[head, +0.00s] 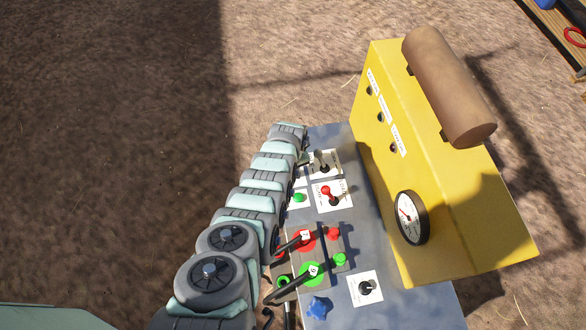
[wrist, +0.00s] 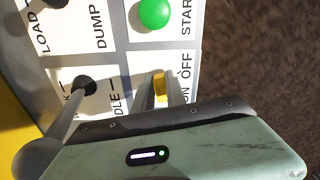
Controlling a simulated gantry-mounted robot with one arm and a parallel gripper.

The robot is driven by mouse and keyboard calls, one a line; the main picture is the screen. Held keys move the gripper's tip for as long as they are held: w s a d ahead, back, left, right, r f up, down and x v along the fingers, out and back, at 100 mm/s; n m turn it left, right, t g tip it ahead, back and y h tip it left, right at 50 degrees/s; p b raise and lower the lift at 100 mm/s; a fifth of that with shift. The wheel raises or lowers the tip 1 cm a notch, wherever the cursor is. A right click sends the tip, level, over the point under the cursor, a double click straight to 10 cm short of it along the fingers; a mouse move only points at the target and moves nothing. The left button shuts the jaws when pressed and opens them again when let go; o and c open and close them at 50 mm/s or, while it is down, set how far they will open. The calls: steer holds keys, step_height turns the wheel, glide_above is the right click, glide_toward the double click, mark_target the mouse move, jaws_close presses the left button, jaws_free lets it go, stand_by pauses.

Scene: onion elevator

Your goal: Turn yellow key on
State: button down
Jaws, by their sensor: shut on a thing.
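The yellow key (wrist: 159,84) sits on the white panel plate beside the ON and OFF lettering in the wrist view. My gripper (wrist: 162,92) has its fingers on either side of it and is shut on it. The exact angle of the key is hard to tell because the fingers cover part of it. In the head view my arm reaches up along the left side of the grey control panel (head: 350,245), and its end is near the panel's far end. The key cannot be made out there.
The panel also holds a red-knobbed lever (head: 328,192) and a blue knob (head: 318,307). A yellow box (head: 440,185) with a gauge (head: 410,217) rises to the right.

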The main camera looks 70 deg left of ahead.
steer(key=m, duration=0.4)
steer(key=shift+s+a+m, duration=0.1)
steer(key=shift+s+m, duration=0.1)
steer(key=shift+m, duration=0.1)
steer(key=shift+s+m, duration=0.2)
steer(key=shift+m, duration=1.6)
steer(key=c, duration=1.4)
jaws_free()
steer(key=shift+o, duration=0.2)
steer(key=shift+a+r, duration=0.1)
steer(key=shift+r, duration=1.15)
step_height(320, 180, up, 8)
steer(key=b, duration=0.1)
steer(key=shift+r+b, duration=0.15)
steer(key=shift+b, duration=0.15)
